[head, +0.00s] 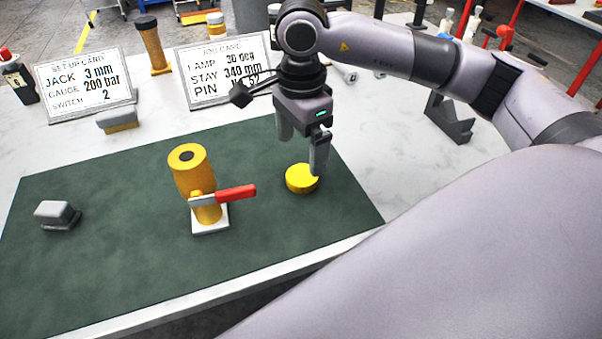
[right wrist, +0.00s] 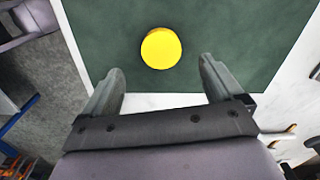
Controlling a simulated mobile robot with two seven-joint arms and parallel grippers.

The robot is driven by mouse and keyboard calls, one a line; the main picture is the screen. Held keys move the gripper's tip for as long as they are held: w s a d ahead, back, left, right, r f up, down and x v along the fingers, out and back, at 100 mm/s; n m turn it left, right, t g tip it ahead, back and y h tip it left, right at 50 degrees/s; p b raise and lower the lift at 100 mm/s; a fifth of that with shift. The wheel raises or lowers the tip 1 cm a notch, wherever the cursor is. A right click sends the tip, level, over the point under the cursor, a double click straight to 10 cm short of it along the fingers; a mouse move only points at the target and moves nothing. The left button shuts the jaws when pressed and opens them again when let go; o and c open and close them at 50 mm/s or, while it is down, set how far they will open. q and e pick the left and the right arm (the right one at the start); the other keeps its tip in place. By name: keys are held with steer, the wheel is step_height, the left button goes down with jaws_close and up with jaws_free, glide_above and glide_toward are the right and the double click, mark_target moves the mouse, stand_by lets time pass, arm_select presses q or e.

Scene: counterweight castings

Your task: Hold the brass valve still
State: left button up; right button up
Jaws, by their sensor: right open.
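The brass valve (head: 194,172) stands upright on a small white square base (head: 211,220) on the green mat. A red lever handle (head: 236,193) sticks out from it to the right. My right gripper (head: 302,155) is open and empty, to the right of the valve and apart from it. A yellow disc (head: 301,179) lies on the mat by its fingertips. In the right wrist view the yellow disc (right wrist: 161,48) shows beyond the two spread fingers (right wrist: 160,88), not between them. The valve does not show in that view. My left gripper is not seen.
A grey block (head: 57,214) sits at the left of the green mat (head: 120,200). A brush (head: 118,121), a setup card (head: 84,85) and a job card (head: 222,70) stand behind the mat. A dark grey angled block (head: 450,121) is at the right. The mat's front is clear.

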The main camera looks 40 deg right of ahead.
mark_target(303, 174)
steer(key=shift+f, duration=0.8)
steer(key=shift+d+f+p, duration=0.2)
steer(key=shift+f+p, duration=0.3)
steer(key=shift+f, duration=2.15)
steer(key=c, duration=1.1)
